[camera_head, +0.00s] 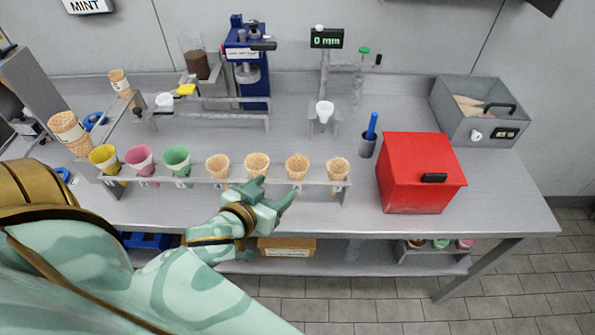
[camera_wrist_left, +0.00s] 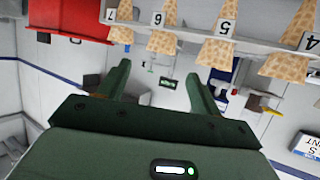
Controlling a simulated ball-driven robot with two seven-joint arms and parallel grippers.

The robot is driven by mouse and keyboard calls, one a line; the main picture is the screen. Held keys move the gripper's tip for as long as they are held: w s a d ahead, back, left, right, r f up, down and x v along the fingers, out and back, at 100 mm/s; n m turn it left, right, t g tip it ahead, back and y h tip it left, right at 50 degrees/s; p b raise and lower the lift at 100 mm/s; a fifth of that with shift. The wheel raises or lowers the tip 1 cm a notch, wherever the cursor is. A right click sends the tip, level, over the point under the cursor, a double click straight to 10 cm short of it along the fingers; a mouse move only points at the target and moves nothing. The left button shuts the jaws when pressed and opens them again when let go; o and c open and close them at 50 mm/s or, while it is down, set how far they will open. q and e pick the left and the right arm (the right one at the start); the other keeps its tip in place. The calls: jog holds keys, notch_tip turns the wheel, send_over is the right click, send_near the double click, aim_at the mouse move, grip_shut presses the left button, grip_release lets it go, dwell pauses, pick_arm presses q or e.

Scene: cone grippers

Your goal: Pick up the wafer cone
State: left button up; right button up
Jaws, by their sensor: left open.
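Several tan wafer cones stand point down in a grey rack (camera_head: 200,183) along the table's front. They include one (camera_head: 217,165) beside the green cone, one (camera_head: 256,163) just beyond my gripper, one (camera_head: 297,167) to its right and one (camera_head: 338,169) at the right end. No cone is between the fingers. My right gripper is out of view.
Yellow (camera_head: 103,158), pink (camera_head: 140,158) and green (camera_head: 176,157) cones share the rack's left. A red box (camera_head: 421,172) stands right of it, with a grey bin (camera_head: 481,110) behind. Stacked cones (camera_head: 69,130) stand far left.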

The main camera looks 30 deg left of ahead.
aim_at(296, 166)
pick_arm(q)
jog(key=x, duration=0.7)
jog(key=shift+f+b, duration=0.1)
jog(key=shift+b, duration=0.3)
jog(key=x, duration=0.3)
jog(key=b+x, duration=0.1)
jog(key=x, duration=0.1)
jog(key=shift+w+a+r, duration=0.2)
jog(key=shift+w+r, duration=0.1)
jog(key=shift+w, duration=0.15)
jog(key=shift+s+r, duration=0.1)
jog(key=c, duration=0.5)
